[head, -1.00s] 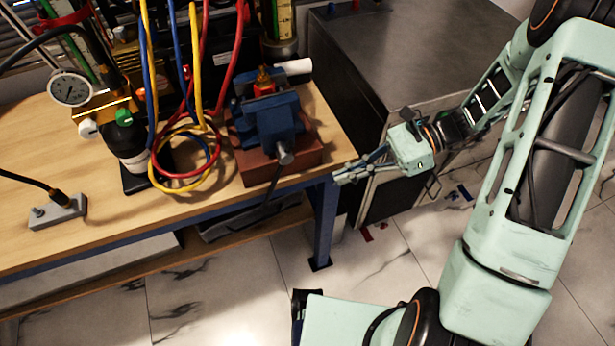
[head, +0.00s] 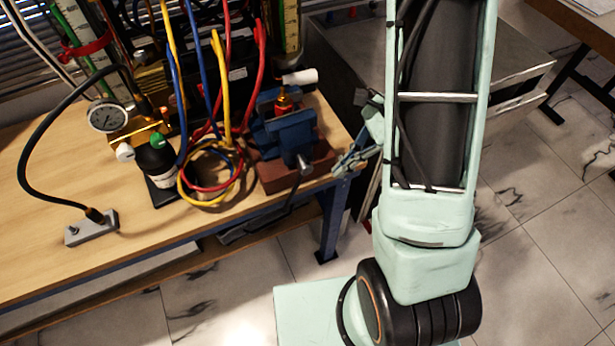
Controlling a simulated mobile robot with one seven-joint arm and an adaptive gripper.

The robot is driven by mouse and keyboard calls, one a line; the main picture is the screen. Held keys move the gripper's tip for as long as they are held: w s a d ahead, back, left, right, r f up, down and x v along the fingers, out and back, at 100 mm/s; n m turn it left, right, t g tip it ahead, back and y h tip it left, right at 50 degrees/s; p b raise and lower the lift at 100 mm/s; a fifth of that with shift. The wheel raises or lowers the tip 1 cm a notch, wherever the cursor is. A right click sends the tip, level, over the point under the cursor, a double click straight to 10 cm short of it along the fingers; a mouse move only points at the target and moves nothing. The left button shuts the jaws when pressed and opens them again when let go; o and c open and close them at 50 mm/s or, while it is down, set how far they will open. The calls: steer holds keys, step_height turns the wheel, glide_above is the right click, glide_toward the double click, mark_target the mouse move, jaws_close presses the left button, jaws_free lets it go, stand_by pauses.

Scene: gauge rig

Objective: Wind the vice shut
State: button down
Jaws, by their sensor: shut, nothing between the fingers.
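The blue vice (head: 284,132) stands on a red-brown block (head: 268,177) at the right front corner of the wooden bench. An orange-and-brass piece (head: 283,103) shows at its jaws; I cannot tell whether the jaws grip it. The grey screw end (head: 304,163) faces the front, and a dark handle bar (head: 281,203) slants down from it past the bench edge. My gripper (head: 340,171) is shut and empty, just right of the vice at the bench corner, apart from the handle. My arm hides part of the wrist.
Coiled red, yellow and blue hoses (head: 212,180) lie left of the vice. A dial gauge (head: 106,116), a black bottle (head: 157,158) and a grey block with a cable (head: 92,228) stand further left. A dark cabinet (head: 345,60) is behind at right.

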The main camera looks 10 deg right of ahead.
steer(key=shift+s+a+f, duration=0.2)
steer(key=shift+a+f, duration=0.85)
steer(key=shift+a, duration=0.45)
steer(key=shift+s+a+f, duration=0.25)
steer(key=shift+a+f, duration=0.85)
steer(key=shift+a, duration=0.4)
steer(key=shift+s+a+f, duration=0.2)
steer(key=shift+a+f, duration=0.85)
steer(key=shift+a, duration=0.45)
steer(key=shift+a+f+y+b, duration=0.2)
steer(key=shift+y+b, duration=0.1)
steer(key=shift+b, duration=0.4)
steer(key=shift+s+a+r+y+b, duration=0.2)
steer(key=shift+a+r+y+b, duration=0.1)
steer(key=shift+a+y, duration=0.15)
steer(key=shift+d, duration=0.1)
